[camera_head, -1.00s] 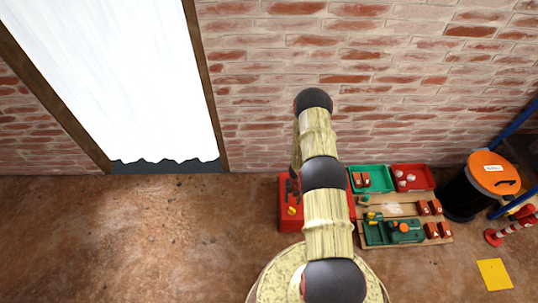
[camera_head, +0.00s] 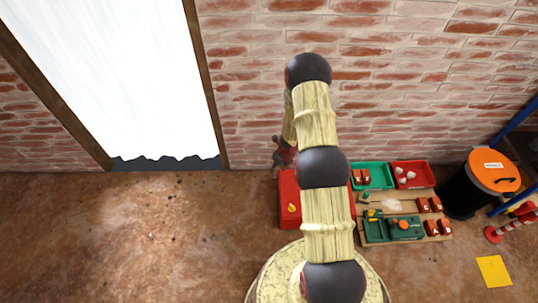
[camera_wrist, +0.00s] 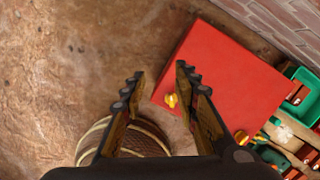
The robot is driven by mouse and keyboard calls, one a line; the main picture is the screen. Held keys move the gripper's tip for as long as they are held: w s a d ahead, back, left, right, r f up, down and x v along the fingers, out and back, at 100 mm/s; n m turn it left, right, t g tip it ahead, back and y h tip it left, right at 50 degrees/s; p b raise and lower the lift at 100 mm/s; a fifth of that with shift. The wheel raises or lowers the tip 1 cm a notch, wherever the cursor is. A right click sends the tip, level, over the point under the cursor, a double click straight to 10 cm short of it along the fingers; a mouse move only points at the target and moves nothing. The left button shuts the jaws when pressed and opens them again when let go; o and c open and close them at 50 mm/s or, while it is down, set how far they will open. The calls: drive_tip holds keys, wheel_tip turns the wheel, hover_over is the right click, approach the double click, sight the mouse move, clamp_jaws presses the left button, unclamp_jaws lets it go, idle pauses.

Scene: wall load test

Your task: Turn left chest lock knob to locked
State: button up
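The red chest (camera_head: 288,190) stands on the floor in front of the brick wall, partly hidden behind my arm in the head view. A small yellow knob (camera_head: 292,208) sits on its near left part. In the wrist view the chest's red top (camera_wrist: 232,82) fills the right, with the yellow knob (camera_wrist: 171,100) near its left edge. My gripper (camera_wrist: 158,75) is open and empty; the knob lies beneath it, beside the right finger in that view. In the head view my gripper (camera_head: 283,156) is partly hidden at the chest's far edge. The knob's lock state is too small to tell.
Right of the chest are a green tray (camera_head: 385,182), a red tray (camera_head: 428,181) and a wooden board (camera_head: 398,206) with tools and red blocks. A black bin with an orange lid (camera_head: 494,166) stands farther right. Floor left of the chest is clear.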

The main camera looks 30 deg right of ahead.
drive_tip(key=w+a+r+n+t, duration=0.1)
drive_tip(key=w+a+r+n, duration=0.1)
drive_tip(key=r, duration=0.6)
drive_tip(key=shift+w+a+r+n, duration=0.35)
drive_tip(key=shift+w+n, duration=0.35)
drive_tip(key=shift+w, duration=0.2)
